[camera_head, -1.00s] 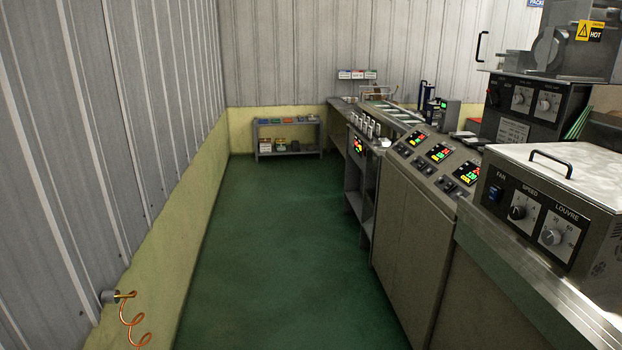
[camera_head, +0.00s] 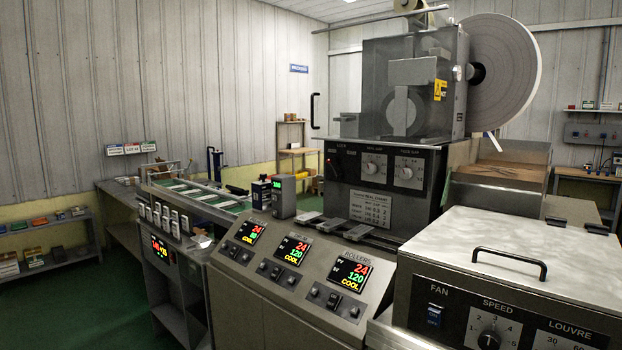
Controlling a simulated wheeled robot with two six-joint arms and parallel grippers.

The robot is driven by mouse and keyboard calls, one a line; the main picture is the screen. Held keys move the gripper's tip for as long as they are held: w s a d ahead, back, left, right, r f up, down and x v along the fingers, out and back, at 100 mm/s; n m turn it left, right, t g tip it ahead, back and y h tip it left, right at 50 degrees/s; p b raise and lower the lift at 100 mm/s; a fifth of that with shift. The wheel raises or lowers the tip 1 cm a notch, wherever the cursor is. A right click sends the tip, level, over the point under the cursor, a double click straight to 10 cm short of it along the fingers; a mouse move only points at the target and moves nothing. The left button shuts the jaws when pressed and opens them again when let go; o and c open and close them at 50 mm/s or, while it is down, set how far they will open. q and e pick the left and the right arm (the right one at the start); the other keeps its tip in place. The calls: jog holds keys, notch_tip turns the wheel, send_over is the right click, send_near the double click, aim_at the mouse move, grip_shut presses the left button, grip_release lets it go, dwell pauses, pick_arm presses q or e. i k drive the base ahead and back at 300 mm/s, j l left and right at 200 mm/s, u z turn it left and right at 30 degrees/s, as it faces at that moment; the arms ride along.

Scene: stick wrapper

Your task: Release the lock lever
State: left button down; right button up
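The wrapping machine's head (camera_head: 410,85) is a grey metal housing with a large white film reel (camera_head: 505,70) on its right. A black panel (camera_head: 380,185) below it carries two round knobs and a white label plate (camera_head: 370,208). At the panel's left is a small dark control with a red spot (camera_head: 332,163); its label is too small to read surely. A black upright handle (camera_head: 315,108) stands left of the housing. I cannot tell which part is the lock lever. Neither of my grippers shows in this view.
A sloped console (camera_head: 290,262) with lit displays and switches stands in front. A metal box (camera_head: 505,252) with a black handle and FAN, SPEED and LOUVRE controls is at the right. A conveyor (camera_head: 195,196) runs at the left. Green floor (camera_head: 95,310) is clear at the lower left.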

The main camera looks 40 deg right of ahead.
aim_at(340, 176)
jog(key=i+z, duration=0.4)
jog(key=i+j+z, duration=0.1)
jog(key=z, duration=0.35)
jog(key=i+j+z, duration=0.25)
jog(key=z, duration=0.15)
jog(key=i+j+z, duration=0.25)
jog(key=z, duration=0.2)
jog(key=i+j+z, duration=0.2)
jog(key=j+z, duration=0.2)
jog(key=i+j+z, duration=0.25)
jog(key=j+z, duration=0.2)
jog(key=i+j+z, duration=0.1)
jog(key=j+z, duration=0.15)
jog(key=j, duration=0.15)
